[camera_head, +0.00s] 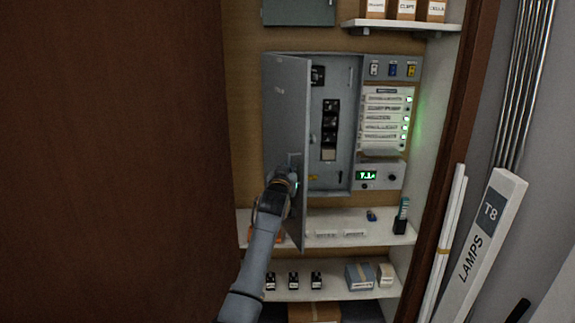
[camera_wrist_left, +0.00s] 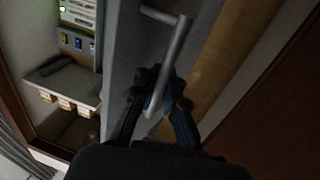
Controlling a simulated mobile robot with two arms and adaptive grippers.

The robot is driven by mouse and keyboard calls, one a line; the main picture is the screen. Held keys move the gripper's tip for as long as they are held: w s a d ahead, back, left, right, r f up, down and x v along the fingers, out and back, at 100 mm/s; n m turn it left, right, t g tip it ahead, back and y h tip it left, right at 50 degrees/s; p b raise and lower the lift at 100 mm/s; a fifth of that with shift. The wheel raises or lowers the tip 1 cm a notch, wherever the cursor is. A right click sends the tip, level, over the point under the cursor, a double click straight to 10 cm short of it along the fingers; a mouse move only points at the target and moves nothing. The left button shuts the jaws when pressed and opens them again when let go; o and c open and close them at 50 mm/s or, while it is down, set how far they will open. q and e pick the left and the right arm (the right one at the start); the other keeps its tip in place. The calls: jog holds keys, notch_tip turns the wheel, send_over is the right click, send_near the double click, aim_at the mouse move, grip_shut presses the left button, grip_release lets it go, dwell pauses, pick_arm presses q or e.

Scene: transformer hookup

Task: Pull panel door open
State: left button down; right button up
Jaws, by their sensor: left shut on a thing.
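The grey panel door (camera_head: 284,115) is hinged at its left and stands partly open, swung out toward me. Behind it, the grey panel box (camera_head: 343,110) shows a column of black breakers (camera_head: 330,122). My left gripper (camera_head: 291,180) is at the lower part of the door, near its free edge. In the left wrist view, my left gripper (camera_wrist_left: 162,98) is shut on the metal door handle (camera_wrist_left: 174,52), with a finger on each side of the bar. The handle is mostly hidden by the gripper in the head view. My right gripper is in neither view.
A control unit (camera_head: 385,115) with lit green indicators is right of the box. A shelf (camera_head: 370,235) runs below, with small items on it. A large brown door (camera_head: 115,150) fills the left. A lamp carton (camera_head: 485,240) leans at the right.

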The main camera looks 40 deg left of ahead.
pick_arm(q)
jog(key=shift+d+f, duration=0.1)
jog(key=shift+f, duration=0.25)
jog(key=shift+d+f, duration=0.1)
jog(key=shift+f, duration=0.05)
jog(key=c, duration=1.6)
grip_release()
jog(key=shift+o, duration=0.8)
jog(key=shift+r, duration=0.4)
jog(key=shift+s, duration=0.15)
jog(key=v, duration=1.2)
jog(key=shift+f, duration=0.1)
